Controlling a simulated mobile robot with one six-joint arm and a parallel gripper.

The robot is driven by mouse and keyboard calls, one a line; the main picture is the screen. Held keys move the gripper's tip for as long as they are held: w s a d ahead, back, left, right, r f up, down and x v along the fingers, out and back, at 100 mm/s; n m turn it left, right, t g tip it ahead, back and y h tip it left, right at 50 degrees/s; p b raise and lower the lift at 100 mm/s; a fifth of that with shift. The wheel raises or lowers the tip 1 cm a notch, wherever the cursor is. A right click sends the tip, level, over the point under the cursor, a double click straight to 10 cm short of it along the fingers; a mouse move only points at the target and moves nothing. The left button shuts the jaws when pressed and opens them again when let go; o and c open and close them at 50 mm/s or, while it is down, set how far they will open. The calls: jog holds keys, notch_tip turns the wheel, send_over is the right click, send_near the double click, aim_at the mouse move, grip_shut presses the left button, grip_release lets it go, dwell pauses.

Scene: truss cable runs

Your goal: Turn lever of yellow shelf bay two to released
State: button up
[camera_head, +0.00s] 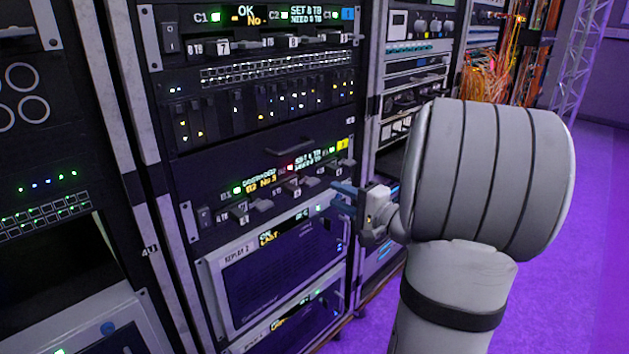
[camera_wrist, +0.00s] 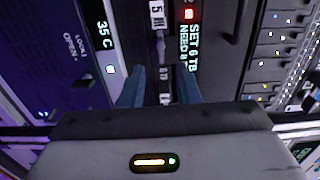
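The yellow-tagged shelf (camera_head: 190,165) is a dark panel in the middle rack, with a yellow tag (camera_head: 344,144) at its upper right. Several small levers stick out along its lower part, one of them a grey lever (camera_head: 264,205). Bay numbers are too small to read. My gripper (camera_head: 343,197) is at the shelf's lower right, with blue fingers pointing at it. In the wrist view the two fingers (camera_wrist: 160,90) are apart, with a narrow dark strip and small white labels between them. A lever held there cannot be made out. A lit display (camera_wrist: 194,45) with a red light sits beside them.
A similar blue-tagged shelf (camera_head: 230,25) is above, with a switch panel (camera_head: 250,110) between. A grey-framed unit (camera_head: 280,265) sits just below. Orange cables (camera_head: 490,75) hang in the far rack. Purple floor (camera_head: 590,250) is clear at right.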

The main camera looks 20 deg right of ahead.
aim_at(315, 184)
jog(key=b+x, duration=0.1)
jog(key=x, duration=0.6)
jog(key=shift+w, duration=0.35)
grip_shut()
